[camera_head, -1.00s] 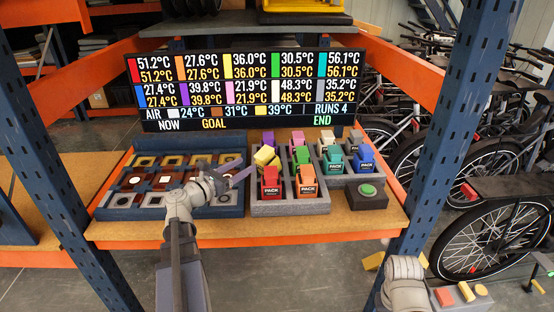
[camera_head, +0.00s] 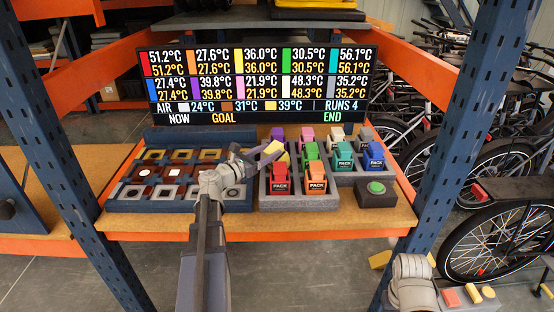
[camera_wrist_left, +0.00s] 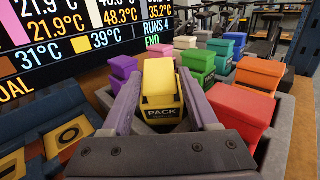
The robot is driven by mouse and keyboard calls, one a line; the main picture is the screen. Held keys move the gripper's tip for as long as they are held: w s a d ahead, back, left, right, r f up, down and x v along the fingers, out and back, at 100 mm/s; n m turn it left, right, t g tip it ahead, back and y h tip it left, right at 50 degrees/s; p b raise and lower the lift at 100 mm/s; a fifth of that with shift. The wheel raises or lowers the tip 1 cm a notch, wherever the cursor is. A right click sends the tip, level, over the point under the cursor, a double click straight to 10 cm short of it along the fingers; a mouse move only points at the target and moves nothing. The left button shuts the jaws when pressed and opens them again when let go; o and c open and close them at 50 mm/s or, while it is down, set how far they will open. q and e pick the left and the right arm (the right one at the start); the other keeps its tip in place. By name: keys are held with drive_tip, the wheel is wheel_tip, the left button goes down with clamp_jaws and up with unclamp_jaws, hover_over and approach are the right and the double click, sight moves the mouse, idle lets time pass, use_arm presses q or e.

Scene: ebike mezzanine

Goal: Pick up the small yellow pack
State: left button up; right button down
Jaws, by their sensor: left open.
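The small yellow pack (camera_head: 284,158) sits in the grey tray (camera_head: 291,204), behind the red pack (camera_head: 281,181). My left gripper (camera_head: 276,152) is at the yellow pack, with its fingers reaching over from the left. In the left wrist view the yellow pack (camera_wrist_left: 161,100) shows its black PACK label and stands between the two fingers of my left gripper (camera_wrist_left: 160,86). The jaws are open, one finger on each side. I cannot tell whether either finger touches it. My right gripper is not in view.
Orange (camera_head: 316,178), green (camera_head: 310,152), teal (camera_head: 344,158) and blue packs (camera_head: 375,156) stand close by on the right. A box with a green button (camera_head: 376,188) is at the front right. The temperature display (camera_head: 260,82) stands behind. A slotted blue tray (camera_head: 140,202) lies left.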

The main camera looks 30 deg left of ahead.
sight(276, 147)
use_arm(q)
drive_tip(key=x, duration=0.4)
drive_tip(key=shift+w+f, duration=0.1)
drive_tip(key=shift+w, duration=0.25)
drive_tip(key=shift+c, duration=0.2)
drive_tip(key=shift+s, duration=0.1)
clamp_jaws()
